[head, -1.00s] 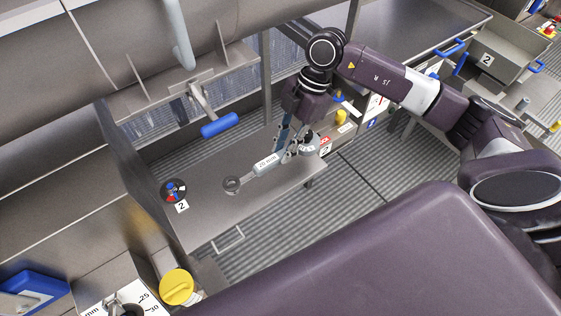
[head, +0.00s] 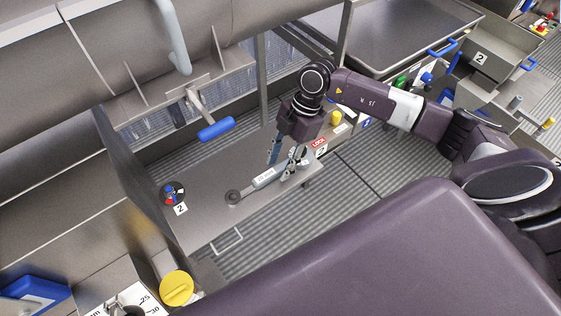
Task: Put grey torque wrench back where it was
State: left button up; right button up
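The grey torque wrench (head: 264,178) lies low over the steel table, seemingly resting on it. Its dark ring head (head: 233,197) points to the lower left, and a white label band shows on its handle. My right gripper (head: 283,165) is at the handle end, pointing down. Its fingers look spread apart, one on each side of the handle, so it seems open. The fingers hide part of the handle end, and their contact with it is hard to see. My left gripper is not in view.
The steel table (head: 215,222) is mostly bare. A dark round fitting with blue and red parts (head: 171,194) sits at its left, by a "2" label. A blue-handled lever (head: 215,129) hangs above. A red lock label (head: 319,144) is near my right gripper.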

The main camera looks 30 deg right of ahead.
jog(key=shift+r, duration=0.1)
jog(key=b+v, duration=0.3)
jog(key=v, duration=0.9)
dwell(0.4)
